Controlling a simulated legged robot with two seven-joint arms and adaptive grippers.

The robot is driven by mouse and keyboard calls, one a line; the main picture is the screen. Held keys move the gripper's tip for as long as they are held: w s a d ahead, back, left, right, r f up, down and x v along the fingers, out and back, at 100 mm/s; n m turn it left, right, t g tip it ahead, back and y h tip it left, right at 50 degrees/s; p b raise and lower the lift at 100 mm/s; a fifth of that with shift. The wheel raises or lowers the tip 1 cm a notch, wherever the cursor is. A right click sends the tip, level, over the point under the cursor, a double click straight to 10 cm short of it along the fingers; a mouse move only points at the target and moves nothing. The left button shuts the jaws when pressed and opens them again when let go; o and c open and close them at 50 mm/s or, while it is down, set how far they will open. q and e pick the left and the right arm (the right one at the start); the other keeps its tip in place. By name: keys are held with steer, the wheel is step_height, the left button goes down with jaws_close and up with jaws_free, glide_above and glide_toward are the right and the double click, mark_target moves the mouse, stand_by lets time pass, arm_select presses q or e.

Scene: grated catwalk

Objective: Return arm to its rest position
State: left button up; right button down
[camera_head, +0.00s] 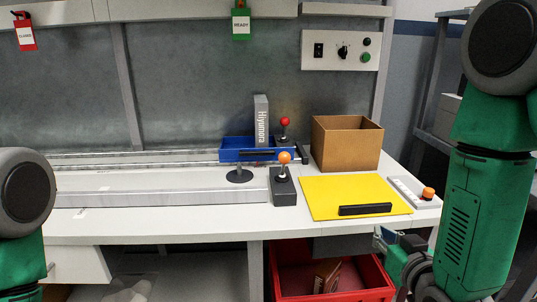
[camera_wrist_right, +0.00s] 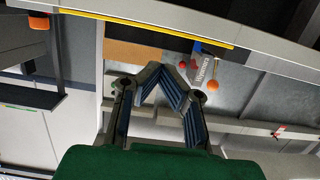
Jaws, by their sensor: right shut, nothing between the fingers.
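My right arm comes down the right side of the head view. Its gripper (camera_head: 388,240) is low at the bench's front edge, below the yellow mat (camera_head: 332,190), and partly hidden by my arm. In the right wrist view both fingers of the right gripper (camera_wrist_right: 163,70) show, with their tips close together and nothing held. My left arm shows only as a grey joint and a green link at the left edge of the head view. Its gripper is out of view.
The white bench (camera_head: 160,229) holds a blue tray (camera_head: 231,142) with a grey box (camera_head: 261,120), two joysticks (camera_head: 284,172), a cardboard box (camera_head: 344,147), a black bar (camera_head: 365,209) and an orange-button panel (camera_head: 414,191). A red crate (camera_head: 317,258) stands below.

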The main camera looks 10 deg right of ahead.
steer(key=s+a+f+g+p, duration=0.1)
steer(key=s+f+g, duration=0.4)
steer(key=f, duration=0.4)
steer(key=s+a+f+g, duration=0.1)
steer(key=s+f+g, duration=0.2)
steer(key=s+f, duration=0.55)
steer(key=s+f+g, duration=0.3)
steer(key=s, duration=0.4)
steer(key=s+f+n+g, duration=0.1)
steer(key=s+f+g, duration=0.3)
steer(key=s, duration=0.4)
steer(key=shift+a+f+y+p, duration=0.2)
steer(key=shift+f+y+p, duration=0.1)
steer(key=shift+y+p, duration=0.1)
steer(key=shift+s, duration=0.1)
